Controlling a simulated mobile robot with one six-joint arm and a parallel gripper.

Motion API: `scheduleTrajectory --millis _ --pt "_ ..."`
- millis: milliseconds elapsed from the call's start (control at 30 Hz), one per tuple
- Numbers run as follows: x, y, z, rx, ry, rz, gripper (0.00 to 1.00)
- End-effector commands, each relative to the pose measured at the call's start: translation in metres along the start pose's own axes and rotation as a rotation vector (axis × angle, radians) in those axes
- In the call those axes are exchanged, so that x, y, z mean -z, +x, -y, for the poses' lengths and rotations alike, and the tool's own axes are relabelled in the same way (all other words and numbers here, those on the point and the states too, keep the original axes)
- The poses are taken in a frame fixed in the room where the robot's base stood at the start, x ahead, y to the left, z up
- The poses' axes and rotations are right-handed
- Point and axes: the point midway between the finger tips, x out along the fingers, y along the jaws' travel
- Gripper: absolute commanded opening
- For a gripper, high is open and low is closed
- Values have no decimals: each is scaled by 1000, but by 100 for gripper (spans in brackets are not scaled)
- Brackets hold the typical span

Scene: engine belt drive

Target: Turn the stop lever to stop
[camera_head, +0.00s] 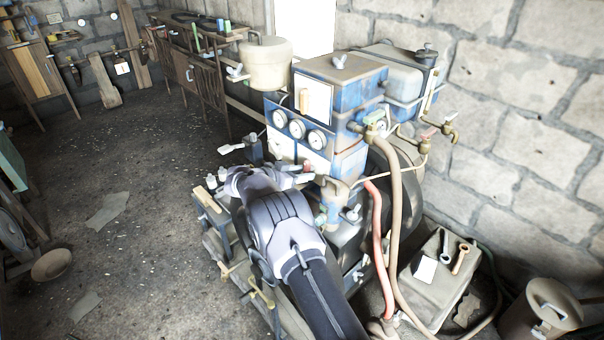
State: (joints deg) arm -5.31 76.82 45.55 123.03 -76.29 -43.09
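The belt-drive engine (340,78), with worn blue and white panels, stands at the centre. My gripper (304,173) seems to be at the far end of the arm, close to the engine's front below the gauges. Its fingers are too small and overlapped to show whether they are open or holding anything. I cannot tell for certain which part is the stop lever. A small pale handle (231,148) sticks out left of the engine, and a yellowish lever (261,293) sits low at the left.
Three round gauges (297,128) face left on the engine. Red and tan hoses (376,235) hang right of my arm. A grey box (432,290) with tools and a metal can (540,312) stand at the lower right.

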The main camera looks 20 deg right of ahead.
Motion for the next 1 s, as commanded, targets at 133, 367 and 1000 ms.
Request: scheduleTrajectory --millis 133,367,1000 --pt "0 -3 0 1 0 0 40" --pt "4 -54 1 4 -3 0 40" --pt "0 -175 0 0 0 0 40"
